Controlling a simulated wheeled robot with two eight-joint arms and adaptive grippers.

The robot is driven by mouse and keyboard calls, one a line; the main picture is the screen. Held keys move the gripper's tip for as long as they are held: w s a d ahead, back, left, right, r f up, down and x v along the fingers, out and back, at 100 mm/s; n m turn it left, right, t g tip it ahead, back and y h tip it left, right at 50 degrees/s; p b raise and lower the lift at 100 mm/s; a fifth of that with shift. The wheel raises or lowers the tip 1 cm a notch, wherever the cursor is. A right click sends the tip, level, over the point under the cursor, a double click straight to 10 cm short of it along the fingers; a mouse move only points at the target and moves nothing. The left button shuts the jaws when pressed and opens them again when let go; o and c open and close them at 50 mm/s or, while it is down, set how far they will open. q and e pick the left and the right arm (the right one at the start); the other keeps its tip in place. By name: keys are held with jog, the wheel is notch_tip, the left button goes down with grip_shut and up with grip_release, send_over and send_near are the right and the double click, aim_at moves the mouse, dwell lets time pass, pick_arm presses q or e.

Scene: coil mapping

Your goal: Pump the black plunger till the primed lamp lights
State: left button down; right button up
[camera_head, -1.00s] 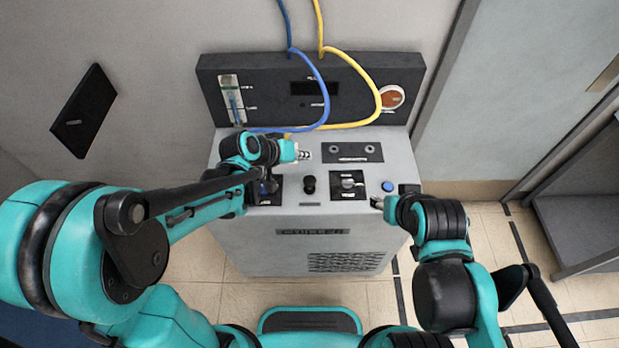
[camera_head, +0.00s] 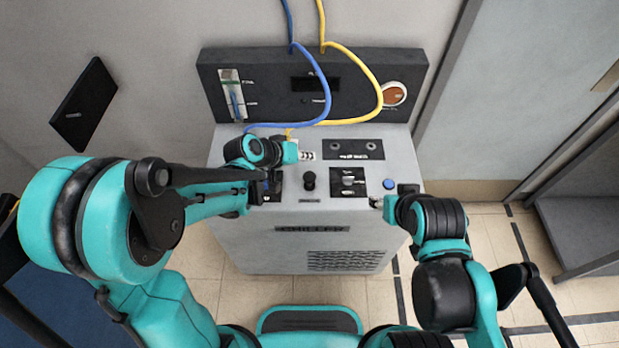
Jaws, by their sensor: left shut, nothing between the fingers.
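The black plunger (camera_head: 309,181) stands upright near the middle of the chiller's grey top. My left gripper (camera_head: 272,186) is to the left of the plunger, low over the dark panel on the chiller's left side. Its fingers are small and mostly hidden by my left arm; it is shut and holds nothing. My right gripper (camera_head: 377,201) is at the right front of the chiller top, below the blue button; its fingers are too small to judge. A small dark lamp-like spot (camera_head: 304,101) shows on the back panel, unlit; I cannot tell whether it is the primed lamp.
The chiller (camera_head: 290,239) has a dark back panel with a gauge (camera_head: 230,95), a dark display and an orange round dial (camera_head: 393,94). A blue hose (camera_head: 325,90) and a yellow hose (camera_head: 378,90) loop over it. A knob plate (camera_head: 348,182) and blue button (camera_head: 389,184) sit right of the plunger.

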aim_at(308, 177)
pick_arm(q)
notch_tip(308, 177, down, 6)
jog(key=b, duration=0.4)
jog(key=shift+f, duration=0.1)
dwell(1.1)
jog(key=shift+f+b, duration=0.4)
jog(key=shift+b, duration=0.25)
jog(key=shift+f+b, duration=1.45)
jog(key=shift+f, duration=0.05)
dwell(1.0)
dwell(0.4)
jog(key=shift+r+p, duration=1.5)
jog(key=shift+r, duration=0.5)
jog(key=shift+r+p, duration=1.95)
jog(key=shift+r, duration=0.5)
